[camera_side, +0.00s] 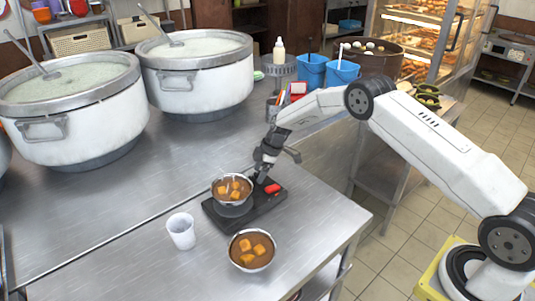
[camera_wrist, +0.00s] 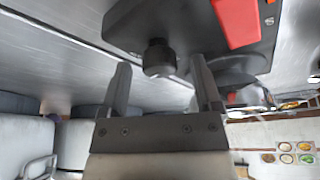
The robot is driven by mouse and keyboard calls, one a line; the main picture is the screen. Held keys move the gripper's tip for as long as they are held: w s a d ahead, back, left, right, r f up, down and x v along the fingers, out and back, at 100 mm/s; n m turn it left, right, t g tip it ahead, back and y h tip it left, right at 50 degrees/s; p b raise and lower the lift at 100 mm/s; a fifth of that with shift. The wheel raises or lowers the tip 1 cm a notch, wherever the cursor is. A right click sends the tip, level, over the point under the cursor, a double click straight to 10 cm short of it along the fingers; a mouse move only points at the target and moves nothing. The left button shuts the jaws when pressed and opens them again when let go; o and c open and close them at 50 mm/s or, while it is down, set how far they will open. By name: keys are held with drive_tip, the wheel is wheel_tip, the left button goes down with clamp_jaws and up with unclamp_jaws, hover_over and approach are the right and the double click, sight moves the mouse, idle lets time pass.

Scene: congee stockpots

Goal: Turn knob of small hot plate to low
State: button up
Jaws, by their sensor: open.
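The small black hot plate (camera_side: 226,220) lies on the steel table in the side view, with a bowl of orange cubes in brown sauce (camera_side: 232,189) on it. A red part (camera_side: 272,188) shows on its top at the right; it is large in the wrist view (camera_wrist: 238,22). In the wrist view a round black knob (camera_wrist: 158,58) sticks out from the hot plate's edge. My gripper (camera_wrist: 161,75) is open, with one finger on either side of the knob and gaps visible. In the side view my gripper (camera_side: 262,174) is at the plate's far edge, and the knob is hidden there.
A second bowl (camera_side: 251,250) and a white cup (camera_side: 181,231) stand in front of the hot plate. Two big stockpots (camera_side: 205,82) (camera_side: 75,115) stand at the back left. Blue containers (camera_side: 312,70) stand behind my arm. The steel table (camera_side: 100,235) is clear at the left.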

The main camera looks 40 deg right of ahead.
sight(269, 181)
clamp_jaws()
drive_tip(key=shift+m+t+h, duration=0.4)
drive_tip(key=shift+m+t, duration=0.1)
drive_tip(key=shift+m, duration=1)
unclamp_jaws()
drive_tip(key=shift+r, duration=0.1)
drive_tip(key=v, duration=0.7)
drive_tip(key=shift+s+r, duration=0.2)
